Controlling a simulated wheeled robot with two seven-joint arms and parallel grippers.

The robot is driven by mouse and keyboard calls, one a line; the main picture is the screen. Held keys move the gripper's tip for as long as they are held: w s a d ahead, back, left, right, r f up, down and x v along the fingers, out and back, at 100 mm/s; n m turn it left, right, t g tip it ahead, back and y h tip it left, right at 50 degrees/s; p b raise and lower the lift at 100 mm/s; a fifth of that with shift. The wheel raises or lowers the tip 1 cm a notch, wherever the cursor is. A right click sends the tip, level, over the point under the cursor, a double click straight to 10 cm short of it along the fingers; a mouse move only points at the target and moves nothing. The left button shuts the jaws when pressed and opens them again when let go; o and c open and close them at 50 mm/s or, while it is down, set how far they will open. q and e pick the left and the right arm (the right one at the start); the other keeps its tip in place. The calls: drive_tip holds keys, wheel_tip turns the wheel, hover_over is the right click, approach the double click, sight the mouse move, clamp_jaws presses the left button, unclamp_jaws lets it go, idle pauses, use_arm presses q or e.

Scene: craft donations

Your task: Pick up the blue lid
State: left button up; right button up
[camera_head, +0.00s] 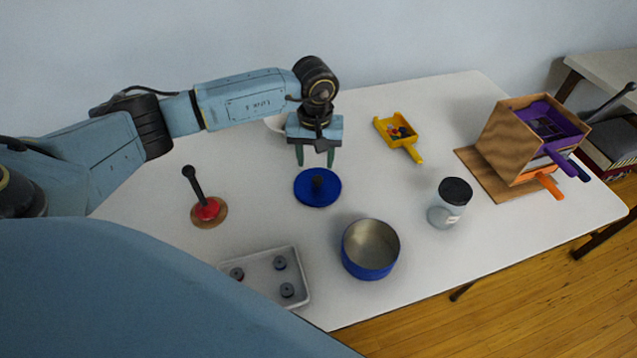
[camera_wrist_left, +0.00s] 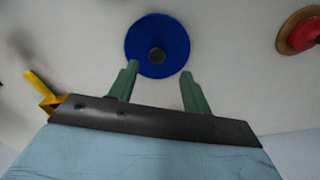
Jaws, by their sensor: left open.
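The blue lid (camera_head: 318,199) is a flat disc with a dark knob in its middle, lying on the white table. It also shows in the left wrist view (camera_wrist_left: 138,55), beyond the fingertips. My left gripper (camera_head: 315,158) points down above and just behind the lid, with its green fingers apart and nothing between them. In the left wrist view, the fingers of my left gripper (camera_wrist_left: 159,68) are spread near the lid's edge, with the knob ahead of them. My right gripper does not show.
A blue pot (camera_head: 370,262) stands open in front of the lid. A red-based stamp (camera_head: 208,211) is left, a jar (camera_head: 446,211) right, a yellow scoop (camera_head: 408,141) behind. A tray (camera_head: 304,268) holds small grey pieces. A wooden box (camera_head: 505,135) stands far right.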

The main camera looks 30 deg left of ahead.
sight(317, 179)
use_arm(q)
drive_tip(key=shift+f, duration=1.1)
drive_tip(key=f, duration=0.3)
drive_tip(key=shift+w+f, duration=0.3)
drive_tip(key=shift+f, duration=0.35)
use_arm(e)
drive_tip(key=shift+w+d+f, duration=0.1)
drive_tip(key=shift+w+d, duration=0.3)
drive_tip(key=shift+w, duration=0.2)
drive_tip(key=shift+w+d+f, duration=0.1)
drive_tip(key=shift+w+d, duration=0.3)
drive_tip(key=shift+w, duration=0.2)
use_arm(q)
drive_tip(key=c, duration=1)
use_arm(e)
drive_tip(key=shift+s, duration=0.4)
